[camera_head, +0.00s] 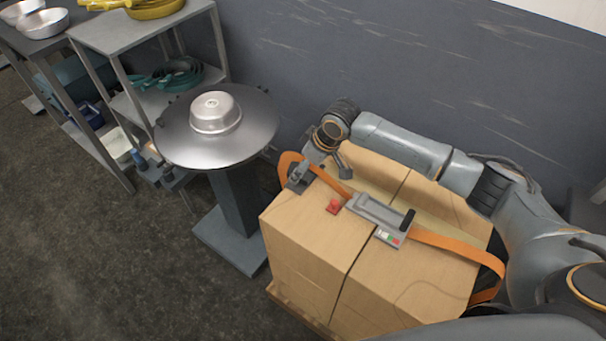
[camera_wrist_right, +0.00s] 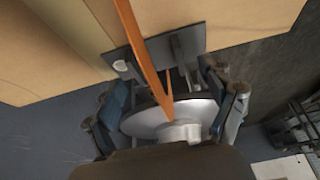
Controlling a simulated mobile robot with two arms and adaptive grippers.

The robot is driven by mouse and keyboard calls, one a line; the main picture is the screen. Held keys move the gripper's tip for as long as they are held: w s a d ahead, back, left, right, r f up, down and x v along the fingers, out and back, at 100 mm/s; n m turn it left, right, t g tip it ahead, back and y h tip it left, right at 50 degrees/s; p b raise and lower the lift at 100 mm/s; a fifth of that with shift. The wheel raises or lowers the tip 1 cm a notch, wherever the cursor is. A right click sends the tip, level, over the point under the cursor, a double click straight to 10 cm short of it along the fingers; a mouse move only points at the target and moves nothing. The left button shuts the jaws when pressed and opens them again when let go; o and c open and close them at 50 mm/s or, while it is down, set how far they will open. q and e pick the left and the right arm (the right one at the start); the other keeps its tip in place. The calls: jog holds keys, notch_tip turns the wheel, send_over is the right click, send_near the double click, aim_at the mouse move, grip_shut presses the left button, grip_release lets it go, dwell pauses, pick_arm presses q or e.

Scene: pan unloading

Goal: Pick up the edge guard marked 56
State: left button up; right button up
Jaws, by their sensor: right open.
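The edge guard (camera_wrist_right: 190,42) is a dark grey angled plate on the edge of the cardboard boxes, with the orange strap (camera_wrist_right: 133,30) running over it. In the head view it seems to be the grey piece at the boxes' left edge, partly covered by my gripper. No number is legible. My right gripper (camera_wrist_right: 172,100) is open, with its fingers apart on either side of the strap, close to the guard and not closed on it. In the head view the right gripper (camera_head: 322,170) hangs over the far left corner of the boxes. My left gripper is not in view.
The strap crosses the boxes (camera_head: 300,235) through a grey buckle (camera_head: 380,212), near a small red piece (camera_head: 333,206). A round metal table (camera_head: 250,135) holding a silver pan (camera_head: 215,112) stands close left. Shelves (camera_head: 110,35) stand behind it. Floor is clear at lower left.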

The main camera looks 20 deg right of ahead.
jog(key=c, duration=1.3)
